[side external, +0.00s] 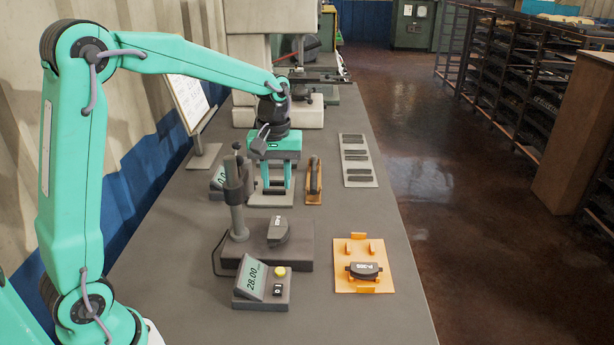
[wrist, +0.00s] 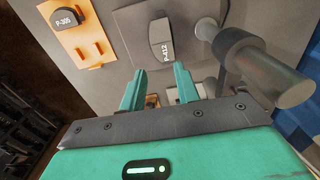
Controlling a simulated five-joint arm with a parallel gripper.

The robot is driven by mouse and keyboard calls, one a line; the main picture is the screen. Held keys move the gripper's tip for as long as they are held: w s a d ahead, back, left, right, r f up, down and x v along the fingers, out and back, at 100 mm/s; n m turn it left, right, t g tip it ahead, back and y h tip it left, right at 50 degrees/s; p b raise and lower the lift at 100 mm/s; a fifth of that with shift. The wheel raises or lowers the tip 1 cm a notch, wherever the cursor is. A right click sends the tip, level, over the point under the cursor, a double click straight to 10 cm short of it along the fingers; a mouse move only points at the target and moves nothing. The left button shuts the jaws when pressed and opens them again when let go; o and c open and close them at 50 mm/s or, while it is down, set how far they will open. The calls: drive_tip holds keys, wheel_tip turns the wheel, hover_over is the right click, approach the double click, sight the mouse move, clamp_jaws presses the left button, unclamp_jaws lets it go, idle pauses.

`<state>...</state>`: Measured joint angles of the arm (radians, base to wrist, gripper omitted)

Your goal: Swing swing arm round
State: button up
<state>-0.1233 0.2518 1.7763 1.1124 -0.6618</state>
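A grey gauge stand (side external: 238,222) rises from a dark grey base (side external: 300,250), with a dark head (side external: 234,184) near its top. The swing arm cannot be clearly told apart from this head. In the wrist view the dark collar (wrist: 236,46) and grey cylinder (wrist: 275,80) stand right of my fingers. A dark brake shoe marked P-612 (side external: 278,233) lies on the base; it also shows in the wrist view (wrist: 161,42). My gripper (side external: 274,184) points down beyond the stand, apart from it. Its fingers (wrist: 160,86) are open, with nothing held.
A display (side external: 258,280) reading 28.00 stands in front. An orange fixture (side external: 346,285) at right holds a P-305 shoe (side external: 363,270). A wood-coloured holder (side external: 314,190) and a plate of dark pads (side external: 357,178) lie behind. Bare bench (side external: 350,215) lies between them.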

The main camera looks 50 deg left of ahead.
wheel_tip(320, 180, up, 13)
drive_tip(key=n+g, duration=0.2)
drive_tip(key=n, duration=1.3)
approach(238, 160)
drive_tip(key=shift+w+a+f+h, duration=0.15)
drive_tip(key=shift+a+f, duration=0.15)
drive_tip(key=shift+f, duration=0.2)
drive_tip(key=shift+s+a+f+h, duration=0.1)
drive_tip(key=shift+a+f, duration=0.15)
drive_tip(key=shift+f, duration=0.25)
drive_tip(key=shift+w+a+f+h, duration=0.15)
drive_tip(key=shift+a+f, duration=0.15)
drive_tip(key=shift+f, duration=0.2)
drive_tip(key=shift+s, duration=0.1)
drive_tip(key=shift+s+d+f, duration=0.15)
drive_tip(key=shift+s+f, duration=0.1)
drive_tip(key=shift+f, duration=1)
drive_tip(key=shift+s+d+f, duration=0.1)
drive_tip(key=shift+s+f, duration=0.15)
drive_tip(key=shift+f, duration=1.05)
drive_tip(key=shift+s+d+f, duration=0.15)
drive_tip(key=shift+s+f, duration=0.05)
drive_tip(key=shift+f, duration=1.05)
clamp_jaws()
